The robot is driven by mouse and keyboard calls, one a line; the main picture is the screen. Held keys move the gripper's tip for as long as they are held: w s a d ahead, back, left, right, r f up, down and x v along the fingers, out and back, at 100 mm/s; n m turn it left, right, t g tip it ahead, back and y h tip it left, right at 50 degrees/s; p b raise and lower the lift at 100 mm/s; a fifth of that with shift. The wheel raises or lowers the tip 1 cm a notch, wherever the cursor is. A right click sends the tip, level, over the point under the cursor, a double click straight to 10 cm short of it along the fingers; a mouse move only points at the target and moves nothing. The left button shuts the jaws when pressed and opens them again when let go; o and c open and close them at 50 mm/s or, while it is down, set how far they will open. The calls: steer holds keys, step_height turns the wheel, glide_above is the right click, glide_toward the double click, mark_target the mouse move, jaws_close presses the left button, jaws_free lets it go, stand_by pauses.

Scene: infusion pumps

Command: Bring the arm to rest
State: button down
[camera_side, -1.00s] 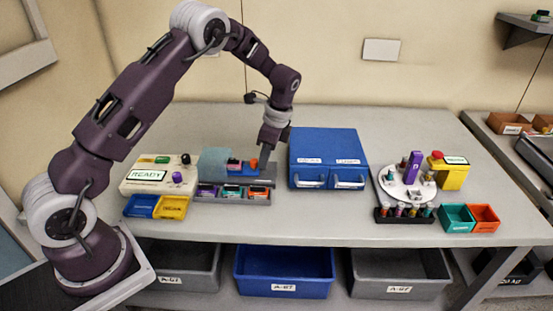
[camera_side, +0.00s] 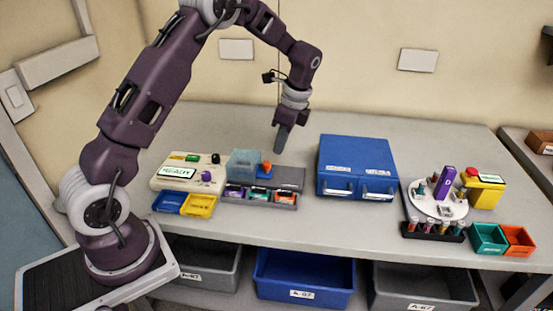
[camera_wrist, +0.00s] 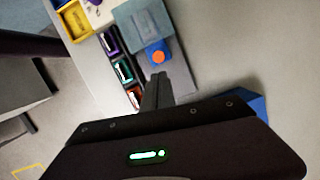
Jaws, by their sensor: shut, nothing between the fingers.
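My gripper (camera_side: 279,150) is shut and empty. It hangs pointing down above the bench, behind and above the grey pump station (camera_side: 288,179) and to the left of the blue drawer cabinet (camera_side: 357,160). In the wrist view the closed fingers (camera_wrist: 159,77) point toward the station, with the orange knob (camera_wrist: 158,57) just beyond them. The station carries a translucent blue-green cover (camera_side: 244,164) and a blue block with an orange knob (camera_side: 266,167). Several coloured cartridges (camera_side: 258,194) sit in its front row.
A cream console (camera_side: 188,172) with a lit display stands at left, with blue (camera_side: 168,201) and yellow (camera_side: 199,205) bins before it. A round white carousel (camera_side: 436,201), a yellow box (camera_side: 485,188), teal (camera_side: 488,238) and orange (camera_side: 518,240) bins stand at right. The back of the bench is clear.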

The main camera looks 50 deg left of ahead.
steer(key=s+d+r+n+t, duration=0.1)
steer(key=s+d+r, duration=0.2)
steer(key=r, duration=0.2)
steer(key=s+d+r+n+t+h, duration=0.1)
steer(key=s+d+r+n, duration=0.15)
steer(key=r, duration=0.25)
steer(key=s+d+r+n+t, duration=0.1)
steer(key=s+d+r, duration=0.2)
steer(key=r, duration=0.3)
steer(key=s+d+n+t, duration=0.2)
steer(key=s+d+n, duration=0.1)
steer(key=s, duration=0.6)
steer(key=s+d+n+t+h, duration=0.1)
steer(key=s+d+n+t, duration=0.1)
steer(key=s, duration=0.8)
steer(key=shift+d+n, duration=0.85)
steer(key=shift+r, duration=0.1)
